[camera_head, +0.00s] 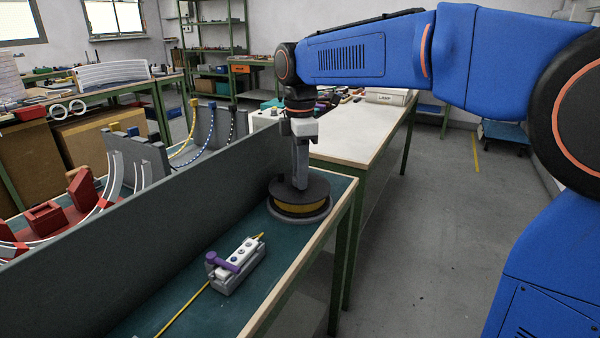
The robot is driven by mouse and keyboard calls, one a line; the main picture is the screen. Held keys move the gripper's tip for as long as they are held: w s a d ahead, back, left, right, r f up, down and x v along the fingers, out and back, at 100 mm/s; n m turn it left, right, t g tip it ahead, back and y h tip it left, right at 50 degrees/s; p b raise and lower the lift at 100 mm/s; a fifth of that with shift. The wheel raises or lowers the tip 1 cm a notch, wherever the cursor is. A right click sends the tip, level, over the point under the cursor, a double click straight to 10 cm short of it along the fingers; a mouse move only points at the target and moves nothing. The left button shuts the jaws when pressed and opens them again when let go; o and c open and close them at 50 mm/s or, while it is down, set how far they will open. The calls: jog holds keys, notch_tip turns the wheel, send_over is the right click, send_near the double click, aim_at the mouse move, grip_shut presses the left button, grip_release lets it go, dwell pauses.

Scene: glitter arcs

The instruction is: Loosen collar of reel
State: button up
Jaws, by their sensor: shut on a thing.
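The reel (301,207) lies flat near the far right corner of the teal bench top. It has a dark upper disc, a yellow band below it and a grey round base (301,221). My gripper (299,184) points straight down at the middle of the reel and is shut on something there. The collar is hidden by the gripper's fingers, so I cannot make out its shape or its turn.
A grey clamp block (238,268) with a purple handle (226,262) stands nearer on the bench, with a yellow line (182,311) running from it. A tall grey panel (150,230) runs along the left. A white-topped table (368,130) stands behind. The floor at right is open.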

jog(key=shift+f, duration=0.15)
jog(key=o, duration=1.1)
jog(key=shift+c, duration=0.2)
notch_tip(320, 180, up, 18)
jog(key=shift+f, duration=0.25)
jog(key=s+d+f+m+t, duration=0.2)
jog(key=s+d+f+m, duration=0.8)
jog(key=s+d+f, duration=0.4)
jog(key=s+d+f+m+t, duration=0.1)
jog(key=s+d+f+m, duration=0.3)
jog(key=f, duration=0.4)
jog(key=s+d+f+m+t, duration=0.1)
jog(key=s+d+f+m, duration=0.3)
jog(key=s+f, duration=0.4)
jog(key=shift+s+d+f+m+t, duration=0.3)
jog(key=shift+s+m+t, duration=0.15)
jog(key=shift+m, duration=0.45)
